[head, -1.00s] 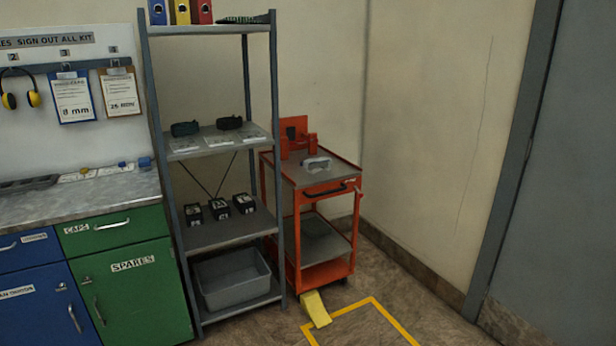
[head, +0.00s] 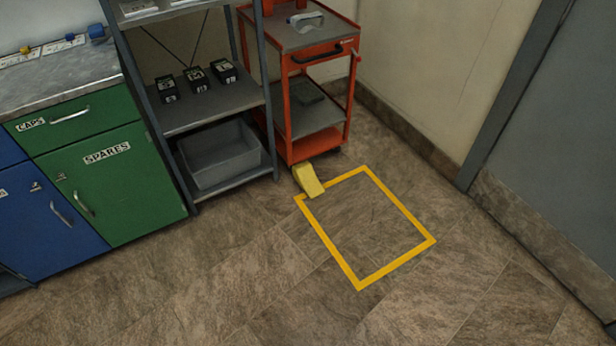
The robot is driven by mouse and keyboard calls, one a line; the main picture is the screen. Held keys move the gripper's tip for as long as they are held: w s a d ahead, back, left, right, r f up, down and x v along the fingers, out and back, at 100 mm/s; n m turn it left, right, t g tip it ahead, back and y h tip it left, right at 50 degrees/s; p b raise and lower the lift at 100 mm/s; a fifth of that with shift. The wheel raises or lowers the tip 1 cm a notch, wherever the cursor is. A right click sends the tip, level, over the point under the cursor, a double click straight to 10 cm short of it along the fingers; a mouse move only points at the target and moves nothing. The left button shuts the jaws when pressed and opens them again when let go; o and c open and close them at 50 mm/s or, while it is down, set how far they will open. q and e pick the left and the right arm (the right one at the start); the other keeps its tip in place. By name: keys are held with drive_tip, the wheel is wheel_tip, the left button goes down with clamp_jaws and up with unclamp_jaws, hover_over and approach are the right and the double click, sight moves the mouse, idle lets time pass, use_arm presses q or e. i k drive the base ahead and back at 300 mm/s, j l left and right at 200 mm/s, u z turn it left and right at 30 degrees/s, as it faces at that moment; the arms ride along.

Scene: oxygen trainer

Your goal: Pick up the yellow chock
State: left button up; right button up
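The yellow chock (head: 308,180) is a small wedge on the floor. It lies at the foot of the orange trolley (head: 318,146), by its front left corner. Its near end is at or very close to the corner of a yellow square outline on the floor; I cannot tell if it overlaps the line. Neither of my grippers is in the head view.
The yellow floor outline (head: 398,259) encloses bare floor. A grey metal shelf (head: 212,121) with a grey bin (head: 219,168) stands left of the trolley. Green (head: 110,180) and blue cabinets are further left. A grey door (head: 560,130) is at right. The front floor is clear.

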sight(303, 175)
drive_tip(key=i+j+z, duration=0.15)
drive_tip(key=i, duration=0.35)
drive_tip(key=i+j+z, duration=0.15)
drive_tip(key=i, duration=0.4)
drive_tip(key=i+j+z, duration=0.15)
drive_tip(key=i, duration=0.35)
drive_tip(key=i+j+z, duration=0.15)
drive_tip(key=i+j, duration=0.2)
drive_tip(key=i+j+z, duration=0.15)
drive_tip(key=i+j, duration=0.2)
drive_tip(key=i, duration=0.25)
